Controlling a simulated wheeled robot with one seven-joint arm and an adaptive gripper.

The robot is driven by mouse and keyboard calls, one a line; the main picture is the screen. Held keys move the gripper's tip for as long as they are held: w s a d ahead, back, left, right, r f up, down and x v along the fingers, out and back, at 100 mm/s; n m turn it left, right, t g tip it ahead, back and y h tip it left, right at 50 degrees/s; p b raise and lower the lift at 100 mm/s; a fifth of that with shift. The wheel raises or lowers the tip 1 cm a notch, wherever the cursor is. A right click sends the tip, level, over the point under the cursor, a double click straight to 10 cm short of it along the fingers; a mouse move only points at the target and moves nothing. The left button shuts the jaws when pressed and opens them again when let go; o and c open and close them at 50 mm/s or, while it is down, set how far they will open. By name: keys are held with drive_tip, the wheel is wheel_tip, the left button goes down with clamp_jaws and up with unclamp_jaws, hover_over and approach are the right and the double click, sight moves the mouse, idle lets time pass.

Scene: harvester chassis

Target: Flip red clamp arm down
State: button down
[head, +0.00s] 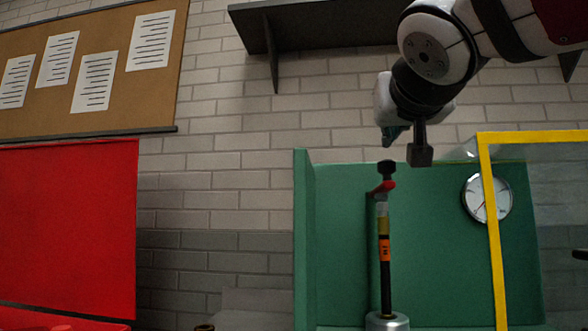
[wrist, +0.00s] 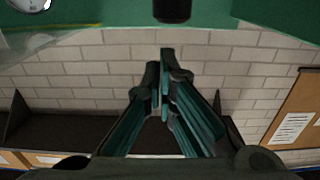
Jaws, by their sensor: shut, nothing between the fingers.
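The red clamp arm (head: 384,187) sits at the top of a slim post (head: 386,262) with black, orange and yellow bands. A black knob (head: 387,167) stands above the red part, so the arm looks raised. My gripper (head: 389,142) hangs just above the knob in the head view, with a small gap in the picture; depth is hard to judge. Its teal fingers are closed together at the tips in the wrist view (wrist: 165,75), with nothing between them. A dark cylinder (wrist: 172,10) at the top of the wrist view may be the knob; the red part is not visible there.
A green panel (head: 450,220) stands behind the post, with a round gauge (head: 487,197) to the right. A yellow frame (head: 492,220) rises right of the post. A red panel (head: 65,230) is at left. A dark shelf (head: 330,25) is on the brick wall above.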

drive_tip(key=shift+s+a+f+b, duration=0.1)
drive_tip(key=shift+s+f+b, duration=0.2)
drive_tip(key=shift+f+b, duration=0.7)
drive_tip(key=shift+s+a+f+b, duration=0.1)
drive_tip(key=shift+s+f+b, duration=0.15)
drive_tip(key=shift+f+b, duration=0.7)
drive_tip(key=shift+f, duration=0.1)
wheel_tip(320, 180, up, 6)
drive_tip(key=p, duration=0.4)
drive_tip(key=s+a+f, duration=0.1)
drive_tip(key=s+f, duration=0.2)
drive_tip(key=s, duration=0.6)
drive_tip(key=shift+s+a+f, duration=0.4)
drive_tip(key=shift+f, duration=0.1)
